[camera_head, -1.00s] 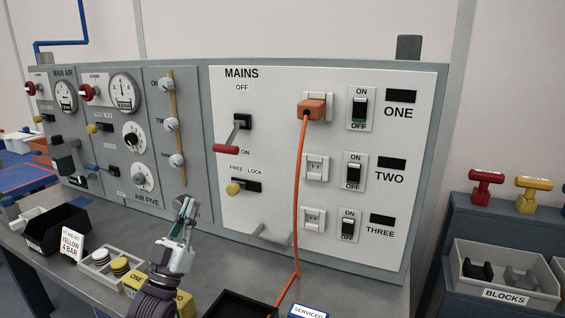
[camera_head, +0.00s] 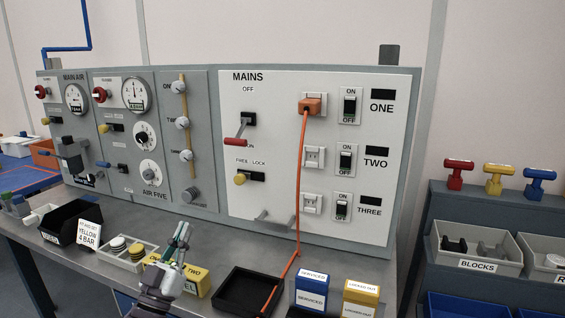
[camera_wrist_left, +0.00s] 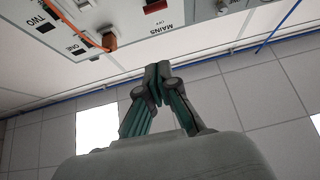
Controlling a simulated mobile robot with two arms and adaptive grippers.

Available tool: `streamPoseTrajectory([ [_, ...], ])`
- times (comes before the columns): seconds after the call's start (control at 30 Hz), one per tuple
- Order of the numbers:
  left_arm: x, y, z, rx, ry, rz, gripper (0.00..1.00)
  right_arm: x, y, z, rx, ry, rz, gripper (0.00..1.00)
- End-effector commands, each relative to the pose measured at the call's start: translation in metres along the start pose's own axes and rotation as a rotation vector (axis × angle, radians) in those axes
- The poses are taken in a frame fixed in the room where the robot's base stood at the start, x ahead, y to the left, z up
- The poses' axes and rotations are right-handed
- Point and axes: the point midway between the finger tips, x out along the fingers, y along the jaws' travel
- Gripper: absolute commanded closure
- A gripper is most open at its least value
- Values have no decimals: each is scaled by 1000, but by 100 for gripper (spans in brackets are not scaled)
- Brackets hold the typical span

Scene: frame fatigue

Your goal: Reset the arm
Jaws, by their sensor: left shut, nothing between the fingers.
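My left gripper (camera_head: 181,236) is low in the head view, in front of the panel and above the front part of the grey bench (camera_head: 215,235). Its fingers point up, close together, with nothing between them. In the left wrist view the fingertips (camera_wrist_left: 157,77) meet, with the panel upside down beyond them. The grey and white panel (camera_head: 330,85) stands at the back of the bench. Its red MAINS lever (camera_head: 235,141) slants down towards ON. An orange plug (camera_head: 310,105) sits in the top socket, and its cable hangs to the bench. My right gripper is not seen.
A black bin (camera_head: 68,222) is at left. A shelf with a BLOCKS bin (camera_head: 478,264) stands at right.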

Motion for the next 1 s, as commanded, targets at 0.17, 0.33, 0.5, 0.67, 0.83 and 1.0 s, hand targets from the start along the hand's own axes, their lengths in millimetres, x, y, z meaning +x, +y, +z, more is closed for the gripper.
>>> streamPoseTrajectory([
  [0.17, -25, 11, 30, 0, -158, -28, 100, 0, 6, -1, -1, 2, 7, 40],
  [0.33, -64, 24, 65, 5, -376, -61, 100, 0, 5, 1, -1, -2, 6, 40],
  [0.5, -140, 46, 104, 12, -707, -104, 100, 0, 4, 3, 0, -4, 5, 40],
  [0.67, -249, 69, 121, 23, -1117, -147, 100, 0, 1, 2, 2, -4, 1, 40],
  [0.83, -333, 85, 109, 26, -1417, -170, 100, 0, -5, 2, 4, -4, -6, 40],
  [1.0, -388, 96, 90, 21, -1615, -185, 100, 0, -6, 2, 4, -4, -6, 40],
])
